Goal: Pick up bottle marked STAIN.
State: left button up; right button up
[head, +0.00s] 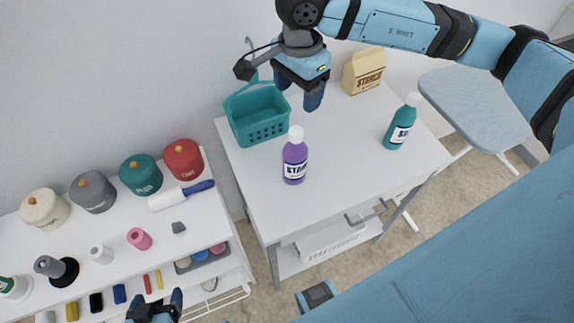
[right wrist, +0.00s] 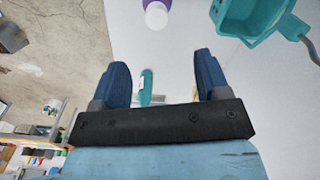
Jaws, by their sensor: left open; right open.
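A purple bottle (head: 294,165) with a white cap stands upright on the white table; its label appears to read STAIN. Its white cap also shows at the top of the right wrist view (right wrist: 156,16). My right gripper (head: 299,97) is open and empty above the table, behind the purple bottle and apart from it. In the right wrist view a teal bottle (right wrist: 146,86) shows between the open fingers, farther off. My left gripper (head: 154,303) is open and empty at the bottom left, in front of the shelf.
The teal bottle (head: 399,127) stands at the table's right. A teal basket (head: 258,128) stands at the left, near my right gripper. A STARCH carton (head: 364,72) is at the back. The white table (head: 345,145) is clear between them. A shelf (head: 188,213) with canisters is left.

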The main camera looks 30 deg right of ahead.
aim_at(296, 131)
notch_tip(296, 131, down, 8)
jog(key=shift+d+f+p, duration=0.15)
jog(key=shift+f+p, duration=0.1)
jog(key=shift+p, duration=0.05)
jog(key=shift+s+a+f+p, duration=0.1)
jog(key=shift+f+p, duration=0.05)
jog(key=shift+f, duration=0.75)
jog(key=shift+s+a+f+p, duration=0.1)
jog(key=shift+a+f+p, duration=0.1)
jog(key=shift+f, duration=0.65)
jog(key=shift+s+a+f+p, duration=0.1)
jog(key=shift+f+p, duration=0.05)
jog(key=shift+f, duration=0.75)
grip_shut()
